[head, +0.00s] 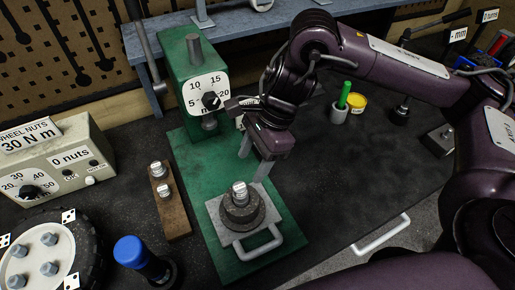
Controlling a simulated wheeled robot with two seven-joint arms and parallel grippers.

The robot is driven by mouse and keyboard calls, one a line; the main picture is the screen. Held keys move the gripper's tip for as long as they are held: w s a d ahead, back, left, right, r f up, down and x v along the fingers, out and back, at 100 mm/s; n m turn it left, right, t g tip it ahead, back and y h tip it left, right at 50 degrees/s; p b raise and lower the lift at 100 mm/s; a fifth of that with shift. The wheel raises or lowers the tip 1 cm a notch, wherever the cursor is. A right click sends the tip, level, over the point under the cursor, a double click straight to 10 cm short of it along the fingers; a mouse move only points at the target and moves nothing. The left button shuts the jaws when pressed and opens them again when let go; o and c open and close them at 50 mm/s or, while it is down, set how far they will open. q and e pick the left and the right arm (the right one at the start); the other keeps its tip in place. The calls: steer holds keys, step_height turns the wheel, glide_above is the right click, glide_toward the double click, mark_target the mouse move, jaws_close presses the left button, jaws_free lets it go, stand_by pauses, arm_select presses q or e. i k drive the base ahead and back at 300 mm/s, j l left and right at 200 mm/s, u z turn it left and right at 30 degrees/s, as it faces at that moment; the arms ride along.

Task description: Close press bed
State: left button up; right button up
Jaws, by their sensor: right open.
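The green press (193,60) stands at the upper middle with a white dial on its front and a ram (209,122) below. Its grey press bed (280,213) is out at the front end of the green base plate (193,163), clear of the ram. A pale bar handle (259,246) is on the bed's near side. A dark round block (241,212) with a silver bolt sits on the bed. My right gripper (254,163) is open and empty, fingers down, above and behind the bed, right of the ram. My left gripper is not in view.
A wooden block with bolts (173,214) lies left of the press. A torque box (52,160), wheel (40,255) and blue-topped tool (132,252) are further left. A green marker in a cup (342,102) and yellow tin (356,102) stand right.

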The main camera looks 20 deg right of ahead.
mark_target(233, 224)
steer(key=k, duration=2)
